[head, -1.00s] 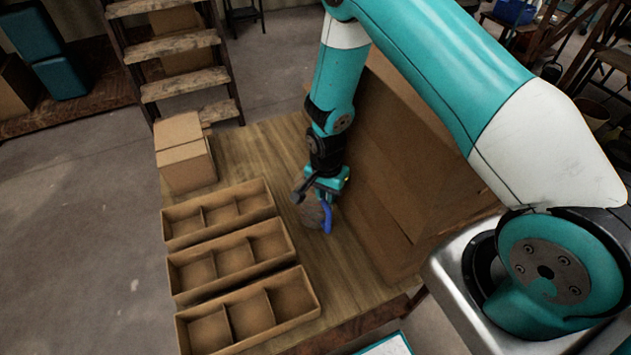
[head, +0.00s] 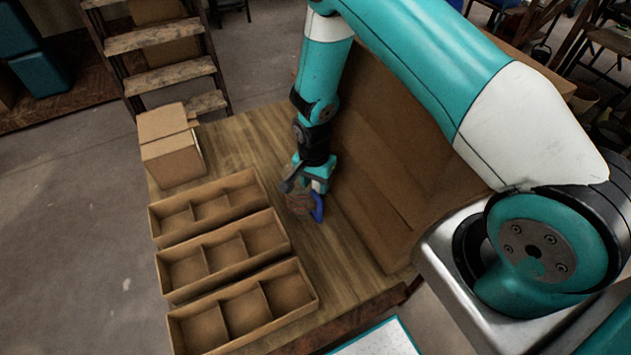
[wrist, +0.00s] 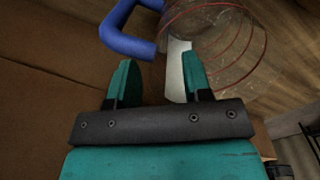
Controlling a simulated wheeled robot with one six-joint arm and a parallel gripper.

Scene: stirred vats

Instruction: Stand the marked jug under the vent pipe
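A clear jug with red rings (wrist: 225,35) and a blue handle (wrist: 130,38) fills the top of the wrist view. In the head view the jug (head: 297,203) stands on the wooden table beside the tall brown box, with its blue handle (head: 319,208) to the right. A whitish strip (wrist: 178,68) shows at the jug's side in the wrist view. My gripper (wrist: 160,60) is open, its two teal fingers apart, with the handle's lower end just beyond the fingertips. I cannot tell whether it touches. I cannot make out the vent pipe.
Three divided cardboard trays (head: 232,252) lie left of the jug, their compartments empty. A closed carton (head: 170,150) stands at the table's far left corner. A tall brown box (head: 385,180) stands close on the right. Wooden steps (head: 155,55) are behind. Bare table lies in front of the jug.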

